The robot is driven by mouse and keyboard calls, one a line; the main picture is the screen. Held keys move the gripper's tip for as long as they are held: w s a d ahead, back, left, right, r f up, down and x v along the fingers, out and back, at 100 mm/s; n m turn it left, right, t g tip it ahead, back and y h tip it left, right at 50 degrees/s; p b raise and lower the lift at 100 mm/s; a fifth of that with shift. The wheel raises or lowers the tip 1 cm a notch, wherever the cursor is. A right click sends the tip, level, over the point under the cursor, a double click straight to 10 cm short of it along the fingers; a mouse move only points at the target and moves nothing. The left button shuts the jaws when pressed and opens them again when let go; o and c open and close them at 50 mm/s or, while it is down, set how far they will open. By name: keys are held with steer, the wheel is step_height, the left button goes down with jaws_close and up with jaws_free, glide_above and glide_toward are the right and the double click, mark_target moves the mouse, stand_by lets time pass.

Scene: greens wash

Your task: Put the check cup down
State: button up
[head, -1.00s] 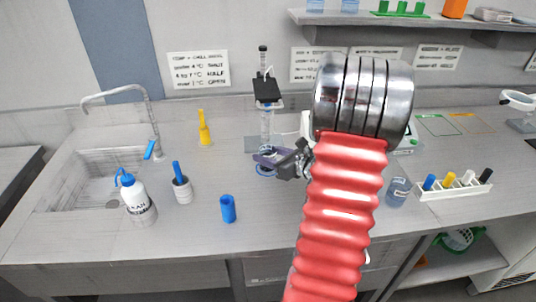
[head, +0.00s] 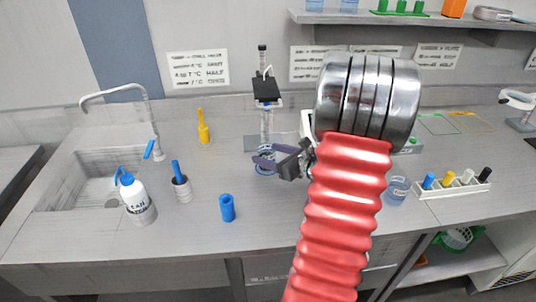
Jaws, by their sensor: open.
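A small clear cup with a blue tint (head: 266,153), which looks like the check cup, stands at the foot of the clamp stand at mid-counter. My gripper (head: 266,163) is right at the cup, with its dark jaws open. The jaws overlap the cup in this view, so I cannot tell whether they touch it. My red arm hides the counter to the right of the gripper. Another clear blue-tinted vessel (head: 397,190) stands to the right of my arm.
A white rack (head: 453,186) of coloured tubes is right. The counter between cylinder and gripper is clear.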

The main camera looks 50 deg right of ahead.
steer(key=v, duration=1)
steer(key=shift+s+r, duration=0.1)
steer(key=shift+s, duration=0.2)
steer(key=shift+w, duration=0.1)
steer(key=shift+x, duration=5.75)
steer(key=shift+s, duration=0.2)
